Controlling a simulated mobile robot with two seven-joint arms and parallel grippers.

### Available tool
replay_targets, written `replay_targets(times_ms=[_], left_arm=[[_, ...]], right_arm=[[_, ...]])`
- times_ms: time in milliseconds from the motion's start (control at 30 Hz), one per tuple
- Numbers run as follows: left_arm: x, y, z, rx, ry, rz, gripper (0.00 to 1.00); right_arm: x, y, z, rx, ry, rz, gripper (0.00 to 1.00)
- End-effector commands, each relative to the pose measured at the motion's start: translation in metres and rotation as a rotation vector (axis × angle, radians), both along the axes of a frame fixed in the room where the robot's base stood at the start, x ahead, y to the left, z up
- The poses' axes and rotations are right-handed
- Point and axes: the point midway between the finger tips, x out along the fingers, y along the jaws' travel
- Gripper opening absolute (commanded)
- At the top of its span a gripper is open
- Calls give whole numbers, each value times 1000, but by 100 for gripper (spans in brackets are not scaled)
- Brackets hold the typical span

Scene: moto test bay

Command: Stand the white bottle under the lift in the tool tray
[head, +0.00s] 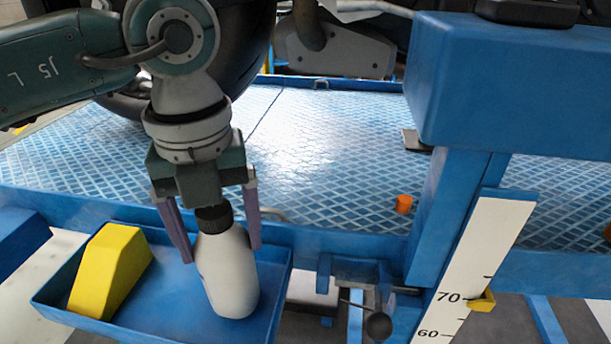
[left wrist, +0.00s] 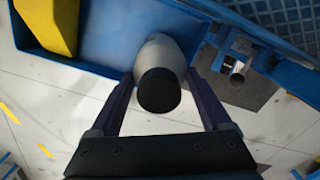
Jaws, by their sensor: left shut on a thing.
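The white bottle (head: 229,278) with a black cap (head: 213,218) is upright, cap up, over the right part of the blue tool tray (head: 160,292). Its base shows inside the tray's outline; I cannot tell whether it touches the floor. My left gripper (head: 221,250) comes down from above, shut on the bottle, one finger on each side. In the left wrist view the bottle (left wrist: 158,55) shows cap-first between the fingers, with the tray (left wrist: 105,35) beyond it. My right gripper is not in view.
A yellow wedge block (head: 110,270) lies in the tray's left part. Right of the tray are a ball-knob lever (head: 378,325), a blue post (head: 432,210) and a white scale (head: 485,240).

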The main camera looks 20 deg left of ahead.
Motion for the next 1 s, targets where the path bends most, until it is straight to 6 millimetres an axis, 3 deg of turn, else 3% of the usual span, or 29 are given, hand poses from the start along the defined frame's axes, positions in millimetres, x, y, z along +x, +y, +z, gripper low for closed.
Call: replay_targets(times_ms=[67, 433, 467, 600, 833, 1000], left_arm=[[0, 0, -12, 0, 1, 0, 0], [0, 0, -16, 1, -1, 0, 0], [0, 0, -15, 1, 1, -1, 85], [0, 0, -15, 1, 1, 0, 100], [0, 0, -14, 1, 1, 0, 100], [0, 0, 4, 1, -3, -1, 100]], right_arm=[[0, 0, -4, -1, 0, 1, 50], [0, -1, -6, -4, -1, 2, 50], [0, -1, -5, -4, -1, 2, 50], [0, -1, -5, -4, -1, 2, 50], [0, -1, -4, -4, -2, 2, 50], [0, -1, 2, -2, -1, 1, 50]])
